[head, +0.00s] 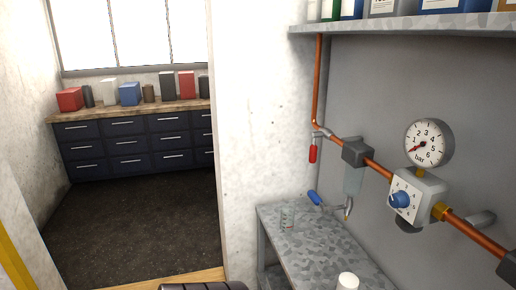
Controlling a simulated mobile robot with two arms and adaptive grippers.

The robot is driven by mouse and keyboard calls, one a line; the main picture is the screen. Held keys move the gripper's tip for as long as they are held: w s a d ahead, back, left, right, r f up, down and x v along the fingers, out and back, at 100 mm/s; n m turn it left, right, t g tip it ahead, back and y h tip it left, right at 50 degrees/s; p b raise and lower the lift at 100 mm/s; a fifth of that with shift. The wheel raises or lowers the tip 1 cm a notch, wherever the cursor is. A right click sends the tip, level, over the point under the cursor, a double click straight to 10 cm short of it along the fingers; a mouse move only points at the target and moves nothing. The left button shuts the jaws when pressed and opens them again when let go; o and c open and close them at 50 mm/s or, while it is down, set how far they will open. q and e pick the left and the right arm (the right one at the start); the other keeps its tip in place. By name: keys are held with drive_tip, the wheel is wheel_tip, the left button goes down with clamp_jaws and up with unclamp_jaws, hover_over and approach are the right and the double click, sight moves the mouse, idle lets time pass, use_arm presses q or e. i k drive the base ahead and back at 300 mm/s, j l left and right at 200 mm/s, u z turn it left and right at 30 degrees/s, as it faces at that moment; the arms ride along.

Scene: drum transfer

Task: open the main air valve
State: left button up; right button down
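A copper air pipe (317,80) comes down the grey wall panel at the right and then runs down to the right. A small valve at its bend has a red lever (313,151) hanging straight down. Further along are a filter unit (353,172), a regulator (420,190) with a blue knob (400,199), and a round bar gauge (428,143) whose needle points to the lower left. A blue lever (313,197) sits on a small tap lower down. Neither of my grippers is in view.
A shelf (410,24) with containers hangs above. A white wall (258,130) divides off a room with dark drawers (130,143) and open floor.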

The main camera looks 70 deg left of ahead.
sight(314, 149)
drive_tip(key=u, duration=1.9)
